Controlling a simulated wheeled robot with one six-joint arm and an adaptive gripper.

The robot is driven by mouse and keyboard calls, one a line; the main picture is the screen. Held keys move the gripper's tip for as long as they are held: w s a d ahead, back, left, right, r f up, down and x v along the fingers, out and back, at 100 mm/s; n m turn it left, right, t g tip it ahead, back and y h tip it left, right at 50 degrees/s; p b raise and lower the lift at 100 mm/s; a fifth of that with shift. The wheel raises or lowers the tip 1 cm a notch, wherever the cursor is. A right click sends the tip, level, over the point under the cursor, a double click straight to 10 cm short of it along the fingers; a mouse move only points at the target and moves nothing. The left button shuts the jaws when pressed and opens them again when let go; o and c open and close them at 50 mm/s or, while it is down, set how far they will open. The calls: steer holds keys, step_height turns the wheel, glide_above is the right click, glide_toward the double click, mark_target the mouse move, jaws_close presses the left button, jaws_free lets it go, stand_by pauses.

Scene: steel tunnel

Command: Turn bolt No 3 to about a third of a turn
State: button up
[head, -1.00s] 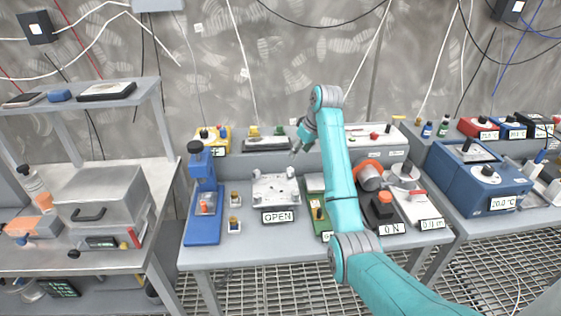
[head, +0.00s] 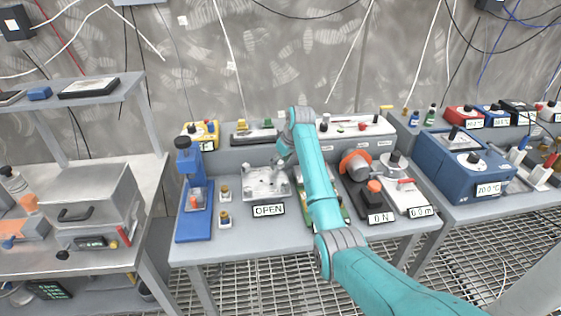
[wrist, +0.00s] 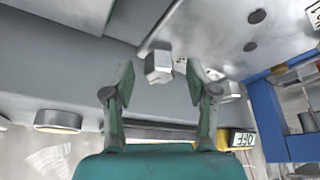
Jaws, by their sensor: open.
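A light metal plate (head: 262,194) with several bolts and an OPEN label lies on the middle bench. In the wrist view the plate (wrist: 285,35) fills the upper right. My gripper (wrist: 160,75) is open, with a finger on each side of a silver bolt head (wrist: 158,62) at the plate's corner. I cannot tell whether the fingers touch it. A second bolt head (wrist: 229,91) is right of the right finger. No bolt number is readable. In the head view my gripper (head: 283,162) is at the plate's back right, partly hidden by my arm.
A blue press-like stand (head: 193,200) is left of the plate; its blue frame (wrist: 268,120) shows in the wrist view. A black device labelled 0 N (head: 375,205) is to the right.

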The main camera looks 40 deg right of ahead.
jaws_close()
steer(key=shift+m, duration=0.4)
steer(key=m+h, duration=0.1)
steer(key=m, duration=0.1)
steer(key=m+h, duration=0.1)
steer(key=m, duration=0.2)
steer(key=shift+a, duration=0.2)
steer(key=m+g+h, duration=0.1)
steer(key=m, duration=0.2)
steer(key=m+g+h, duration=0.1)
steer(key=m, duration=0.1)
steer(key=shift+w+m, duration=0.15)
steer(key=shift+m, duration=0.25)
steer(key=m+g, duration=0.1)
steer(key=m, duration=0.1)
steer(key=m+g, duration=0.1)
steer(key=m, duration=0.2)
steer(key=shift+w+m+h, duration=0.1)
steer(key=shift+m+h, duration=0.2)
steer(key=shift+m+g, duration=1)
steer(key=shift+m, duration=1.5)
steer(key=shift+w, duration=0.1)
